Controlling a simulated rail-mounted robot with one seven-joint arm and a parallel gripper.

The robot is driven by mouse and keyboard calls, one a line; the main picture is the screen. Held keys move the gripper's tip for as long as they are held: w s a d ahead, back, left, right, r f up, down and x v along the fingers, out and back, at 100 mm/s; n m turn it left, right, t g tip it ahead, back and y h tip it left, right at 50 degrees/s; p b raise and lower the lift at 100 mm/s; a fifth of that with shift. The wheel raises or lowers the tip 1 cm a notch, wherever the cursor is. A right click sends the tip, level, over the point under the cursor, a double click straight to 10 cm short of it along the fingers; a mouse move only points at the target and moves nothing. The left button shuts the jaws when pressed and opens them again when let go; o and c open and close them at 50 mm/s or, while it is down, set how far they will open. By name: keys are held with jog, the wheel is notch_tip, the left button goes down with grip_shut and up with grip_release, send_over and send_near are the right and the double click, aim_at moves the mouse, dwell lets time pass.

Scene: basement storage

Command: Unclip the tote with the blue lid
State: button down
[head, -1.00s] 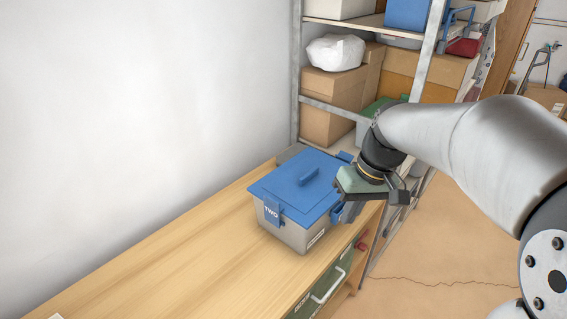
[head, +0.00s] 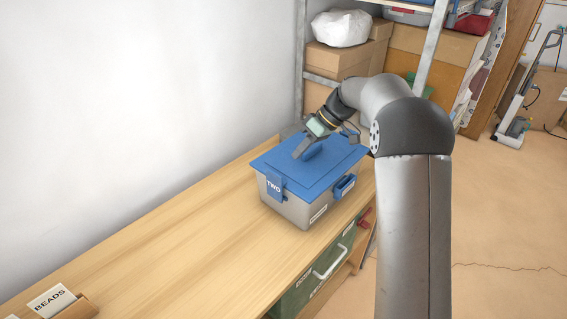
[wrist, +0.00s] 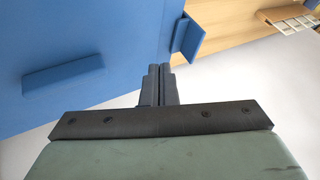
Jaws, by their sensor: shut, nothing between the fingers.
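The grey tote with the blue lid (head: 325,163) stands on the wooden bench; a raised blue handle bar lies on the lid, which also shows in the wrist view (wrist: 95,35). A blue clip marked TWO (head: 275,188) hangs flat against its left end. Another blue fitting (head: 345,186) sticks out from the front face; whether it is fastened is unclear. My gripper (head: 298,156) is shut and empty, tilted over the back part of the lid. In the wrist view the fingertips (wrist: 159,68) are together near the lid's edge, beside a blue clip (wrist: 188,40). Contact is unclear.
The wall (head: 120,100) runs close behind the bench. A shelf rack with cardboard boxes (head: 335,60) stands beyond the tote. A BEADS tray (head: 78,308) sits at the near left. The bench (head: 190,225) between is clear. A green drawer (head: 310,285) is below.

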aim_at(272, 178)
jog(key=x, duration=0.3)
jog(key=shift+s+a+f+p, duration=0.1)
jog(key=shift+a+f+p, duration=0.1)
jog(key=shift+p, duration=0.15)
jog(key=shift+s+a+r+p, duration=0.2)
jog(key=shift+s+a+p, duration=0.25)
jog(key=shift+s+a, duration=0.5)
jog(key=shift+s+a+f, duration=0.1)
jog(key=shift+s+a, duration=0.15)
jog(key=shift+s, duration=0.25)
jog(key=shift+f, duration=0.1)
